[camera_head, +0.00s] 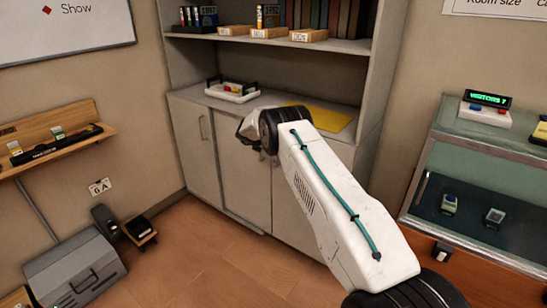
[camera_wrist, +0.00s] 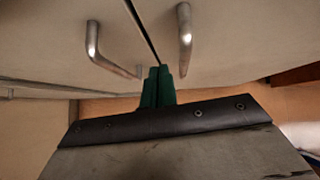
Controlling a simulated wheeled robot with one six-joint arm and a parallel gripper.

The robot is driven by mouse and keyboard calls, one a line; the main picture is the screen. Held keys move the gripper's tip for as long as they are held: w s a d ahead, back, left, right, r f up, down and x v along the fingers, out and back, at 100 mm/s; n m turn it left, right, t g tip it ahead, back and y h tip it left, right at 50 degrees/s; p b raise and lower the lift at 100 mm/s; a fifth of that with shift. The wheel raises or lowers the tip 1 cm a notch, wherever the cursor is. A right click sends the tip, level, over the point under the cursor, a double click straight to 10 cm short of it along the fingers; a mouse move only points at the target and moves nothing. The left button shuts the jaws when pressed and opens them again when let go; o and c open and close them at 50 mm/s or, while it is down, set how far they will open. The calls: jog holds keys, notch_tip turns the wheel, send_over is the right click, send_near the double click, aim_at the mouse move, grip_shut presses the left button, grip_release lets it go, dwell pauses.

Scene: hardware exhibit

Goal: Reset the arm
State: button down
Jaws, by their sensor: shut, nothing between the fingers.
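My arm stretches from the lower right toward the grey cabinet (camera_head: 236,170) in the head view. Two metal handles show there, a left handle (camera_wrist: 94,45) and a right handle (camera_wrist: 184,40), one on each side of the seam. The fingers lie below and between the handles; I cannot tell how far off the doors are.
A white tray (camera_head: 232,95) and a yellow sheet (camera_head: 330,117) lie on the cabinet's counter. A glass display case (camera_head: 480,165) stands at the right. A wooden wall shelf (camera_head: 45,140) and a grey box (camera_head: 75,270) are at the left. Open wooden floor (camera_head: 215,262) lies in front.

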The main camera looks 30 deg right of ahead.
jog(key=w+a+r+n+t+y, duration=0.1)
jog(key=a+r+n+t+y, duration=0.15)
jog(key=a+n, duration=0.45)
jog(key=w+a+r+n+t+y, duration=0.1)
jog(key=a+r+n+t+y, duration=0.15)
jog(key=a+n, duration=0.45)
jog(key=s+a+r+n+g+y, duration=0.2)
jog(key=s+a+r+n+y, duration=0.5)
jog(key=s+a+r+n, duration=0.85)
jog(key=s+a+r+n+g, duration=0.1)
jog(key=s+r+n+g, duration=0.3)
jog(key=s, duration=0.6)
jog(key=s+a+r+n+g, duration=0.1)
jog(key=s+n, duration=0.6)
jog(key=s, duration=0.3)
jog(key=s+d+r+n+h, duration=0.1)
jog(key=s+r+n, duration=0.1)
jog(key=s, duration=0.9)
jog(key=s+r+n+h, duration=0.1)
jog(key=s+r+n, duration=0.1)
jog(key=s, duration=1)
jog(key=s+d+r+n+g+h, duration=0.1)
jog(key=s+r+n+h, duration=0.1)
jog(key=s, duration=1)
jog(key=shift+s+d+r+n, duration=0.15)
jog(key=shift+d+n, duration=0.2)
jog(key=shift+n, duration=0.5)
